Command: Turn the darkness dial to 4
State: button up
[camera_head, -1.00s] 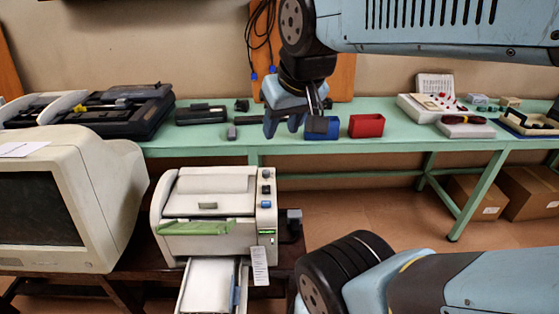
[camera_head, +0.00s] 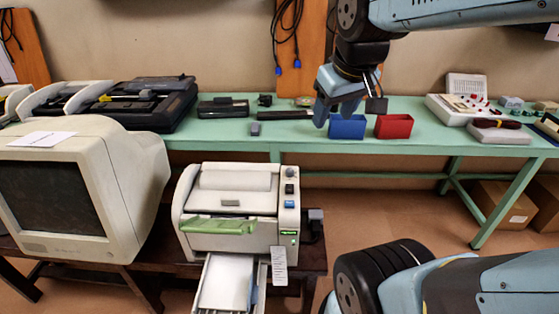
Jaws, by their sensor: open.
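A beige printer-like machine (camera_head: 235,215) stands on the dark wooden table, left of the picture's centre. My gripper (camera_head: 336,112) is open and empty, pointing down. In the picture it is above and right of the machine, overlapping the blue bin.
A beige monitor (camera_head: 110,190) stands close left of the machine. A paper tag (camera_head: 279,264) hangs at its front, above a pulled-out tray (camera_head: 228,284). Behind, a green bench (camera_head: 420,148) holds a blue bin (camera_head: 347,127), a red bin (camera_head: 393,127) and several devices. My arm fills the right side.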

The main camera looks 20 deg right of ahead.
jog(key=w+f+n+g, duration=0.1)
jog(key=w+f+n, duration=0.25)
jog(key=w, duration=0.35)
jog(key=w+f+n+g, duration=0.2)
jog(key=w+f+n, duration=0.15)
jog(key=w, duration=0.35)
jog(key=n+g, duration=0.2)
jog(key=n, duration=0.5)
send_near(289, 169)
notch_tip(289, 169, down, 9)
jog(key=shift+s+d+r, duration=0.15)
jog(key=shift+c, duration=0.3)
